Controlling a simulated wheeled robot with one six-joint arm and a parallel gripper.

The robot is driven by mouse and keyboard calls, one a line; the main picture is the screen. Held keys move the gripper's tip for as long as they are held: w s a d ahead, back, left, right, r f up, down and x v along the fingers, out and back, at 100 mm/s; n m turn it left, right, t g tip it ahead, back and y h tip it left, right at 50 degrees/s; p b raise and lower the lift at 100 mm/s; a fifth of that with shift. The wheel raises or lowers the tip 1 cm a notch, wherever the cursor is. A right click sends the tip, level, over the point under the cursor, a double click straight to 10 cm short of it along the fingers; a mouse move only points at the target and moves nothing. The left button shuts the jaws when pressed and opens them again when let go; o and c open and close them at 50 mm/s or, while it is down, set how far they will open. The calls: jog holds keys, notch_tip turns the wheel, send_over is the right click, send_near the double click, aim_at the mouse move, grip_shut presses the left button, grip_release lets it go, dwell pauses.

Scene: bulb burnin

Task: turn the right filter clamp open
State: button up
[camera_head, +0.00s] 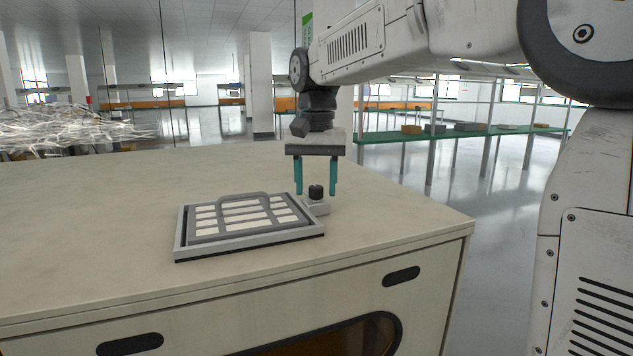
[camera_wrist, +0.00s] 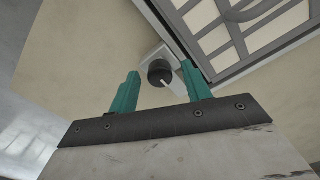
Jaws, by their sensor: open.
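The right filter clamp is a black knob (camera_head: 316,192) on a small light base (camera_head: 319,206) at the right edge of the filter frame (camera_head: 251,248). In the wrist view the clamp knob (camera_wrist: 160,73) shows a white mark on its face. My gripper (camera_head: 316,192) is open, with teal fingers pointing down on either side of the knob. In the wrist view my gripper (camera_wrist: 163,80) has its fingertips apart, with the knob between and slightly beyond them. I cannot tell whether a finger touches it. The filter (camera_head: 243,216) has pale panels and a grey handle.
The cabinet top (camera_head: 100,215) is bare around the filter, and its right corner lies near the clamp. The cabinet front has dark slots (camera_head: 401,276). A pile of pale strands (camera_head: 65,128) is at the back left. Shelves with boxes (camera_head: 470,127) stand behind at right.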

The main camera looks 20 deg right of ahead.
aim_at(316, 187)
notch_tip(316, 187, up, 8)
jog(key=shift+f, duration=0.1)
dwell(0.4)
